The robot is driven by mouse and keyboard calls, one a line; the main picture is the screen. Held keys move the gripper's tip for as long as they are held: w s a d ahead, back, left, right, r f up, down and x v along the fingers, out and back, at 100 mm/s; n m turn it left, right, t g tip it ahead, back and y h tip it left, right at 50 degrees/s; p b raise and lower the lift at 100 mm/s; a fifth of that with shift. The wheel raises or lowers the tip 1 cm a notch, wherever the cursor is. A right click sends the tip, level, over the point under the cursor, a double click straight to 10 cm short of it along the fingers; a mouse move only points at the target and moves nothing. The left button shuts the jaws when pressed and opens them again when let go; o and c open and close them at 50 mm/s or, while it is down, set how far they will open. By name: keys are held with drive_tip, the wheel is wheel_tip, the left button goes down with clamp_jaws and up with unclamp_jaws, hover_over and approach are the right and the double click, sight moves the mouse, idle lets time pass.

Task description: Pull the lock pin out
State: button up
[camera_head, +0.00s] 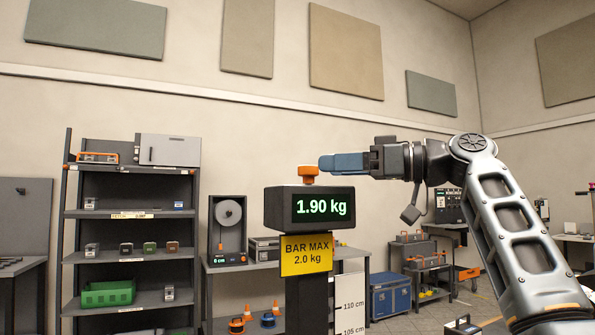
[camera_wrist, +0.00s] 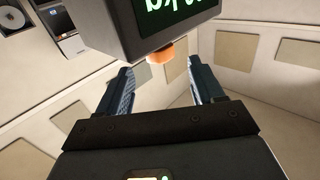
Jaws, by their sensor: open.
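The lock pin shows as an orange knob (camera_head: 308,173) on top of a dark box with a green "1.90 kg" display (camera_head: 321,207). The box sits on a dark post. My gripper (camera_head: 321,163) comes in level from the right, its blue fingertips just right of the knob's top. In the wrist view, which is turned over, the orange knob (camera_wrist: 168,52) lies ahead of the gap between the two open fingers (camera_wrist: 160,67). Clear gaps show on both sides and nothing is held. The pin's shaft is hidden in the box.
A grey shelf rack (camera_head: 128,213) stands left, and a blue case (camera_head: 390,294) lies behind at right. Air above the box is clear.

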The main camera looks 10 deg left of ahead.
sight(309, 174)
drive_tip(key=shift+w+a+p, duration=0.25)
drive_tip(key=shift+a+p, duration=0.05)
drive_tip(key=shift+a, duration=0.95)
drive_tip(key=shift+w+a+p, duration=0.2)
drive_tip(key=shift+a+p, duration=0.1)
drive_tip(key=shift+a, duration=1)
drive_tip(key=shift+w+a+p, duration=0.25)
drive_tip(key=shift+a+p, duration=0.05)
drive_tip(key=shift+a, duration=0.95)
